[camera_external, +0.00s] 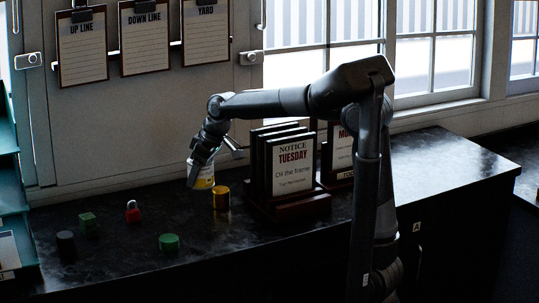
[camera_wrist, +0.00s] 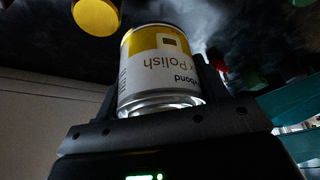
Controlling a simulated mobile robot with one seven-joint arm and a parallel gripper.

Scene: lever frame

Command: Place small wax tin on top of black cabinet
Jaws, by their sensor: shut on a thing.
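The small wax tin (camera_external: 204,180) is white and yellow with a silver rim. My gripper (camera_external: 201,174) is shut on it and holds it at the left part of the black cabinet (camera_external: 300,237), seemingly a little above its dark, glossy top. In the wrist view the tin (camera_wrist: 160,68) sits between the fingers of my gripper (camera_wrist: 160,85), with the words "Polish" and "bond" upside down. Its far end and the gap below it are hard to make out.
A yellow cylinder (camera_external: 221,196) stands just right of the tin. A rack of notice boards (camera_external: 292,167) stands further right. A green cylinder (camera_external: 168,242), red padlock (camera_external: 133,214), green cube (camera_external: 88,224) and dark cylinder (camera_external: 66,245) are left. The right end of the top is clear.

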